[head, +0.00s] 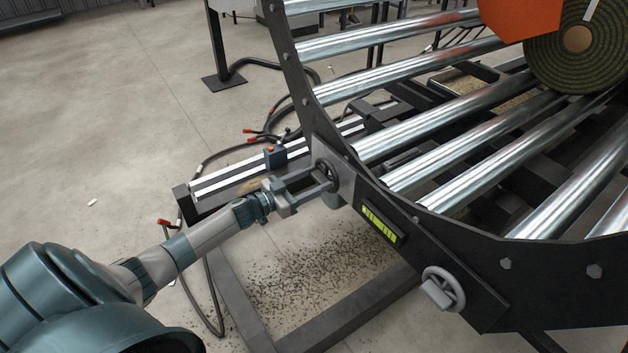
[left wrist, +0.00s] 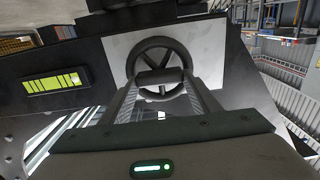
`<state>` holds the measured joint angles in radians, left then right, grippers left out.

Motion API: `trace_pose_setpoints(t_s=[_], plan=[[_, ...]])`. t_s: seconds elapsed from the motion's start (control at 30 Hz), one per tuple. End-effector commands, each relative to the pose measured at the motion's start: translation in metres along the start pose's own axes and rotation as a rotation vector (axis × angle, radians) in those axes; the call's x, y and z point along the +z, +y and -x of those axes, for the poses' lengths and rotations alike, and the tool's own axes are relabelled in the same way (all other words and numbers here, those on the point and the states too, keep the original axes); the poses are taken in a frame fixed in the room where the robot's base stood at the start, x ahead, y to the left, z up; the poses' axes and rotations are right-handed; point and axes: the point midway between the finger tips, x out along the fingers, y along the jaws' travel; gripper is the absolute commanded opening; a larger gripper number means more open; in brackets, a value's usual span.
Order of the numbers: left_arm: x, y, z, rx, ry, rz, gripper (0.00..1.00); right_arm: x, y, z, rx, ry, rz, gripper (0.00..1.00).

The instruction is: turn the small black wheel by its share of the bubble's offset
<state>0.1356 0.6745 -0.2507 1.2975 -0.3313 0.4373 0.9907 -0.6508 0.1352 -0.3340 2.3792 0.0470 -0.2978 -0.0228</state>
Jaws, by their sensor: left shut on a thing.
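The small black wheel (head: 327,173) sits on a pale plate at the left end of the dark side frame. In the left wrist view the wheel (left wrist: 142,60) is seen nearly face on, with its spokes and rim clear. The level (head: 380,224), with a lit yellow-green window crossed by dark lines, is right of the wheel in the head view. My right gripper is not in view.
A larger grey handwheel (head: 442,288) with a knob is lower right on the same frame. Shiny metal rollers (head: 445,115) run across the machine, with a turf roll (head: 580,45) on top. Cables (head: 215,300) and turf crumbs lie on the floor near the base rails.

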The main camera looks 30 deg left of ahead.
Motion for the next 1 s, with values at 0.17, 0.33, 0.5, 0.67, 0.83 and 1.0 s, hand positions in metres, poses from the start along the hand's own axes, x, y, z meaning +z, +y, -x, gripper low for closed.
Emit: trace_pose_setpoints(t_s=[0.17,0.33,0.5,0.67,0.83,1.0], plan=[[0.0,0.0,0.0,0.0,0.0,-0.033,0.34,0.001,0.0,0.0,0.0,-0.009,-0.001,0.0],[0.0,0.001,0.0,0.001,0.0,-0.103,0.34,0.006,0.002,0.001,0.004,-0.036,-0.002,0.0],[0.0,0.002,0.0,0.001,0.0,-0.215,0.34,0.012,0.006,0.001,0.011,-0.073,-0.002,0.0],[0.0,0.003,0.0,0.001,0.001,-0.351,0.34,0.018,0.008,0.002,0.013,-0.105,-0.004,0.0],[0.001,0.004,0.0,0.001,0.001,-0.512,0.34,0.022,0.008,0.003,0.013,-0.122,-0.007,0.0],[0.002,0.005,0.0,0.001,0.001,-0.675,0.34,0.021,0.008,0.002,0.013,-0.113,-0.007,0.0]])
